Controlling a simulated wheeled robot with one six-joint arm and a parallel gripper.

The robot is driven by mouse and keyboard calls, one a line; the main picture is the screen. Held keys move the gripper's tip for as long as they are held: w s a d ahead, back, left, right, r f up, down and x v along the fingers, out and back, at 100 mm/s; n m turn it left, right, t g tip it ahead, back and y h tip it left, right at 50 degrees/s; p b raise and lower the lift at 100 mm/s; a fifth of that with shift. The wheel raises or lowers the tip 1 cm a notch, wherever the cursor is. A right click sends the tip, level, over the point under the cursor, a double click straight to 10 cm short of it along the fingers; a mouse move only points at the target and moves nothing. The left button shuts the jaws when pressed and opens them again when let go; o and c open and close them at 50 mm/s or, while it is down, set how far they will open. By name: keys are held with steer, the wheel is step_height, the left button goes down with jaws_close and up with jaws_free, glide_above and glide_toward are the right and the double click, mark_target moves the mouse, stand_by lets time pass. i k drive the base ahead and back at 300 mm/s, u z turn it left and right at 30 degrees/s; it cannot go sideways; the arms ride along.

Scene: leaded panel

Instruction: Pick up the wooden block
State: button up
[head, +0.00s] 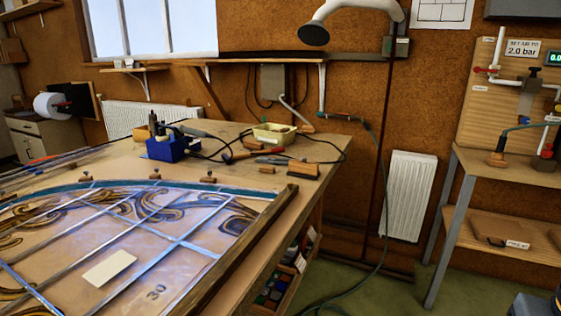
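A brown wooden block (303,169) with a darker side lies on the workbench (285,195) near its right edge, just beyond the corner of the leaded panel (130,245). Several smaller wooden pieces, one of them near the panel's rim (208,179), also lie on the bench. I cannot tell for sure which piece is the task's block. My gripper is not in view.
A blue tool station (172,149) with cables and a pale tray (274,133) stand at the back of the bench. A dark wooden batten (240,250) runs along the panel's right side.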

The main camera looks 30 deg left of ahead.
mark_target(262, 169)
steer(key=i, duration=2.9)
steer(key=u, duration=3.4)
